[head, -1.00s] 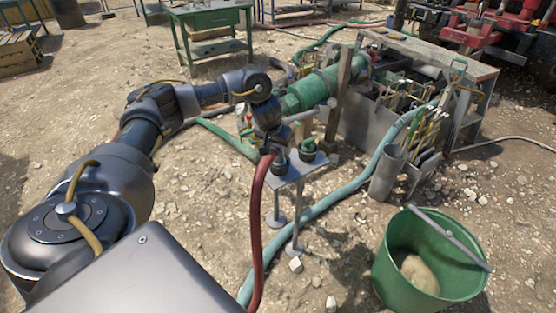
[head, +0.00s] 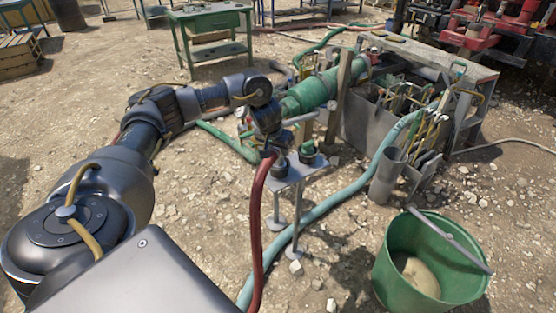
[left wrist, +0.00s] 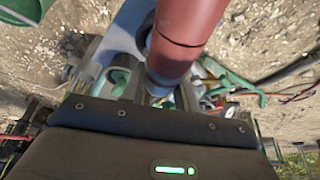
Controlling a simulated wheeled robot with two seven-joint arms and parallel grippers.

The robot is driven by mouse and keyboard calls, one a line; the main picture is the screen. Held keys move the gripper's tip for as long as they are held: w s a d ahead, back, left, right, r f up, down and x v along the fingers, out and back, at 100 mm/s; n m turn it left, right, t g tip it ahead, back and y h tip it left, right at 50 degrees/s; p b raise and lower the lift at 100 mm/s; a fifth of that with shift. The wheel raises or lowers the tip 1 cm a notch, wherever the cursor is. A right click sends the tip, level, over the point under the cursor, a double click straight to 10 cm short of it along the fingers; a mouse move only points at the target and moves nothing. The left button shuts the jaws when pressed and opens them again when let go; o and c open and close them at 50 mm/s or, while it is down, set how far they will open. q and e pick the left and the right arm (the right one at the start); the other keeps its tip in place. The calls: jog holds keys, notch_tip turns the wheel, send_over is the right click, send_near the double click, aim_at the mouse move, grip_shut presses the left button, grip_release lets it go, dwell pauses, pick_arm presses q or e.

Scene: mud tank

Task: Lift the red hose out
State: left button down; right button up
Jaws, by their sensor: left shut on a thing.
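The red hose (head: 256,215) rises from the bottom of the head view and bends over at its top beside a small grey stand (head: 292,174). My left gripper (head: 268,145) is shut on the red hose near its upper end, just above the stand. In the left wrist view the hose (left wrist: 188,22) is a thick red pipe with a pale grey end piece, close in front of the gripper body. Whether the hose end still sits in the stand's left holder is hidden. My right gripper is not in view.
A green-topped fitting (head: 307,152) stands on the right of the stand. A teal hose (head: 335,205) runs behind the stand's legs. A green bucket (head: 385,275) stands at the lower right. A grey metal tank (head: 360,125) with a green pipe (head: 305,95) is behind.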

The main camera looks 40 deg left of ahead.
pick_arm(q)
jog(key=shift+w+r, duration=0.1)
jog(key=shift+r, duration=0.45)
notch_tip(320, 180, up, 5)
jog(key=shift+p, duration=0.85)
notch_tip(320, 180, up, 4)
jog(key=shift+f+p, duration=0.2)
jog(key=shift+p, duration=0.75)
jog(key=shift+r, duration=0.2)
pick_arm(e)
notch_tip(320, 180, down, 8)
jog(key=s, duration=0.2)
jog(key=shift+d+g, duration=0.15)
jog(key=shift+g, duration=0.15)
